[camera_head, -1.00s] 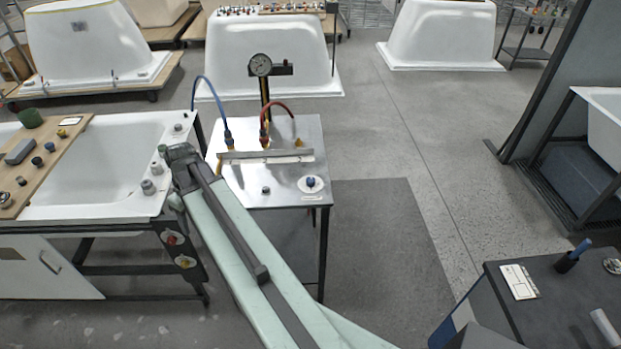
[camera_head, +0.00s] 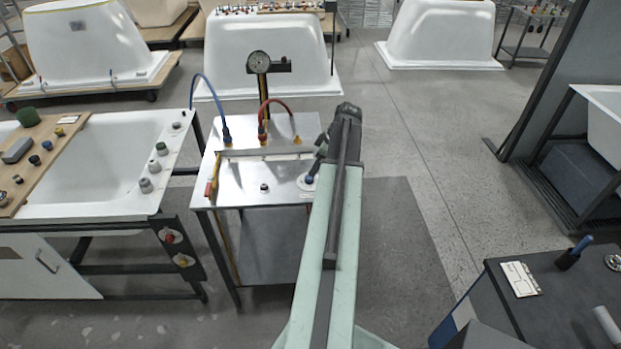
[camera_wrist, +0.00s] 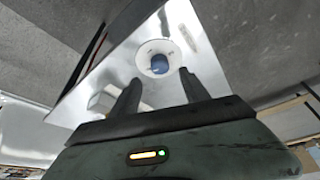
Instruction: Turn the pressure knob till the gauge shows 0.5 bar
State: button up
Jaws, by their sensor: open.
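The blue pressure knob (camera_head: 309,180) sits on a white round plate on the steel table, partly covered by my arm in the head view. In the wrist view the knob (camera_wrist: 159,63) shows just beyond the fingertips, roughly centred between them. My gripper (camera_wrist: 159,80) is open and empty, with no finger visibly touching the knob. In the head view my gripper (camera_head: 321,148) is at the table's right side, above the knob. The round gauge (camera_head: 259,62) stands on a post at the back of the table; its needle is too small to read.
The steel table (camera_head: 235,186) carries a blue hose (camera_head: 208,84), a red hose (camera_head: 278,101), a long metal bar and a small dark knob (camera_head: 264,188). A bathtub (camera_head: 110,150) with a wooden board stands left. A dark cabinet (camera_head: 560,305) is front right. Floor right of the table is clear.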

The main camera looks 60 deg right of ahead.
aim_at(309, 179)
jog(key=b+x, duration=0.5)
jog(key=x, duration=0.1)
jog(key=shift+f, duration=0.25)
jog(key=shift+r, duration=0.1)
grip_shut()
jog(key=shift+a+m, duration=0.15)
jog(key=shift+m, duration=0.15)
jog(key=shift+m+h, duration=0.4)
jog(key=shift+m, duration=0.2)
grip_release()
jog(key=shift+r, duration=0.15)
